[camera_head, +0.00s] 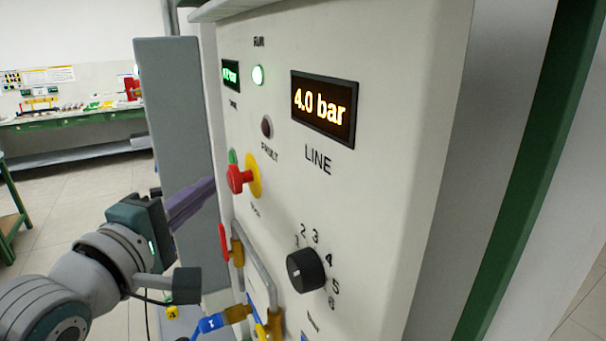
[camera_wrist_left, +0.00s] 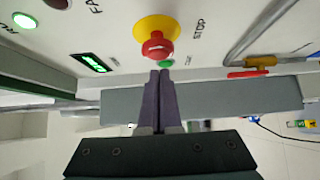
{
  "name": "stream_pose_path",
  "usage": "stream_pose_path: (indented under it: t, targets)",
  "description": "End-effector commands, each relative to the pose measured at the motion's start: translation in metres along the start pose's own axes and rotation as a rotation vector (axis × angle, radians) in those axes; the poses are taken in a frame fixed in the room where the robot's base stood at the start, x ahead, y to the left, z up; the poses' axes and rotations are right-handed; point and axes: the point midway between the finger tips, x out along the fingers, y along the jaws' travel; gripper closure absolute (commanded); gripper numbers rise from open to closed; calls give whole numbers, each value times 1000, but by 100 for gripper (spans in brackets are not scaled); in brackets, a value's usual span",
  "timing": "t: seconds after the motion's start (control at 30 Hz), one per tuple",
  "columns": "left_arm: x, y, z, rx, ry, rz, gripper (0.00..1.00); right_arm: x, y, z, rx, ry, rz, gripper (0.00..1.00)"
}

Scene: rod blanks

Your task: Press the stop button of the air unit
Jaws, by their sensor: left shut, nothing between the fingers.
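The air unit (camera_head: 395,130) is a pale panel filling the middle of the head view. Its stop button (camera_head: 237,178) is a red mushroom head on a yellow disc at the panel's left. In the left wrist view the stop button (camera_wrist_left: 157,46) is labelled STOP and lies just beyond the fingertips. My left gripper (camera_head: 210,186) comes in from the left, its purple fingers shut and empty. In the left wrist view the left gripper (camera_wrist_left: 160,73) points at the red head; I cannot tell whether it touches. My right gripper is not in view.
The green RUN lamp (camera_head: 258,75) is lit, the FAULT lamp (camera_head: 267,127) is dark, and the LINE display (camera_head: 324,106) reads 4.0 bar. A green button (camera_head: 232,156) sits close to the stop button. A black knob (camera_head: 306,271) and a blue-handled valve (camera_head: 222,320) are lower down.

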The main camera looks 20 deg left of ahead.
Motion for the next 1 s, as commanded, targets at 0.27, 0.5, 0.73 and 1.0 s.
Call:
stream_pose_path:
  t: [0.27, 0.5, 0.73, 1.0]
  targets:
    - [10, 0, 10, -1, 0, 0, 100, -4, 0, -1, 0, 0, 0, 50]
    - [10, 0, 11, 0, 0, 0, 100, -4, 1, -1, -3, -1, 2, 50]
    - [24, -1, 26, -2, -1, 1, 100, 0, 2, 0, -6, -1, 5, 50]
    - [25, -1, 28, -2, -5, -3, 100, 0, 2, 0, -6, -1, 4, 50]
